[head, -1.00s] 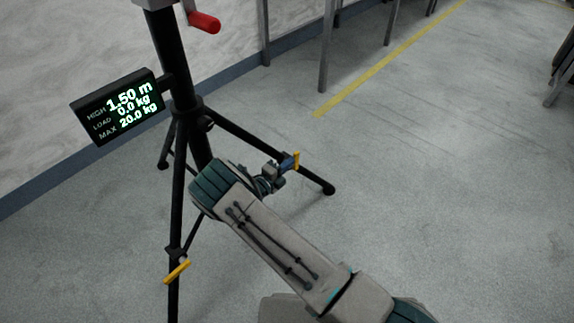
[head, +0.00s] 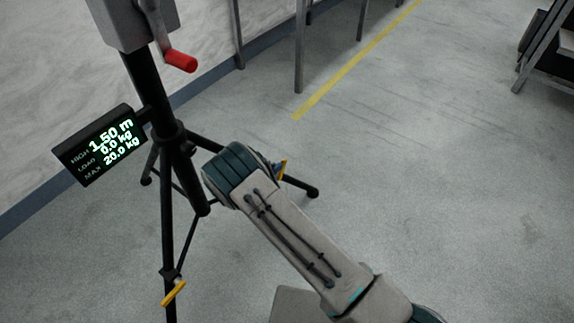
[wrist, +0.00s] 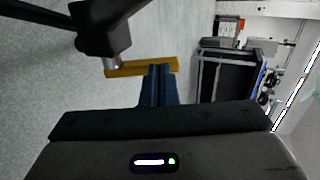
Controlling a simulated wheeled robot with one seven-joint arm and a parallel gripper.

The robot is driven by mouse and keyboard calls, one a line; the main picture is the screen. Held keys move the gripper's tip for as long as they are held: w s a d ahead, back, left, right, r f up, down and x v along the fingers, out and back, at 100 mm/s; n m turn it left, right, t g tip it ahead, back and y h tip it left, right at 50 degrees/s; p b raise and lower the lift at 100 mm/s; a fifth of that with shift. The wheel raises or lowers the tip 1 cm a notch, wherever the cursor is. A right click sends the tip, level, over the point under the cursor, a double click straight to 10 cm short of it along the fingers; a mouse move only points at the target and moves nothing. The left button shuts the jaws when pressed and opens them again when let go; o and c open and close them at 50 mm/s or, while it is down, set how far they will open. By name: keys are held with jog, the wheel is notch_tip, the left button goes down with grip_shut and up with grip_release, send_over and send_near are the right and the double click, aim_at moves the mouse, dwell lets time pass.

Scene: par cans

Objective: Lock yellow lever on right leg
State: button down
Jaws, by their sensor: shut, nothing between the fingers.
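The yellow lever (head: 284,165) on the right tripod leg (head: 300,187) shows only as a sliver in the head view, mostly hidden behind my arm. In the wrist view the yellow lever (wrist: 128,69) lies nearly crosswise, joined at its left end by a metal pin to a black clamp block (wrist: 103,38). My gripper (wrist: 159,72) has its dark blue fingers together and empty. Their tips overlap the lever's right half in the picture, at or very close to it; contact is unclear. Only a blue bit of my gripper (head: 278,170) shows in the head view.
The black tripod column (head: 155,100) carries a display (head: 100,145) reading 1.50 m, 0.0 kg, max 20.0 kg, and a red-handled crank (head: 181,61). Another yellow lever (head: 174,293) is on the front leg. The floor to the right is open, with a yellow line (head: 350,68).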

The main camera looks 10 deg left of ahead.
jog(key=shift+w+d, duration=0.1)
jog(key=shift+w, duration=0.15)
dwell(0.4)
jog(key=shift+r, duration=0.2)
jog(key=shift+r+p, duration=0.65)
jog(key=shift+r, duration=0.05)
jog(key=shift+s+r, duration=0.2)
jog(key=r+p+v, duration=0.1)
jog(key=p+v, duration=0.3)
jog(key=v, duration=0.9)
jog(key=shift+r, duration=0.25)
jog(key=shift+w, duration=0.15)
